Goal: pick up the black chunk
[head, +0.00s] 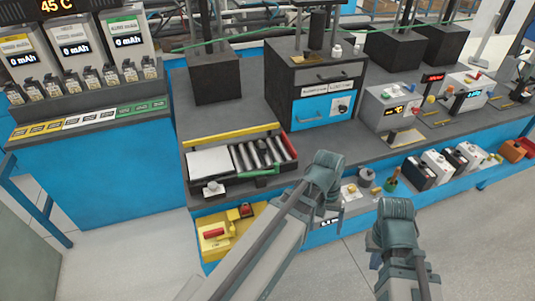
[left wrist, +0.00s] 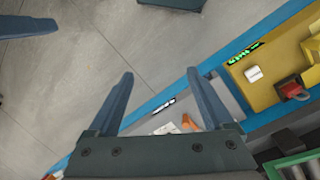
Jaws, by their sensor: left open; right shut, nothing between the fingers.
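My left gripper (left wrist: 162,90) is open and empty in the left wrist view, its two fingers apart over the floor and the edge of the blue counter. In the head view its arm comes in from the lower left and its fingers are mostly hidden behind the wrist. My right gripper (head: 394,225) is at the lower right of the head view, in front of the counter, holding nothing. Several black blocks stand on the counter, one at the left (head: 213,75) and one farther back (head: 395,47). I cannot tell which thing is the black chunk.
A tray (head: 187,170) of dark cylinders lies near the counter's front edge. A drawer cabinet (head: 318,85) stands behind it. A yellow tray (head: 207,252) sits on the lower front ledge. Black and white batteries (head: 432,164) stand at the right. The floor in front is clear.

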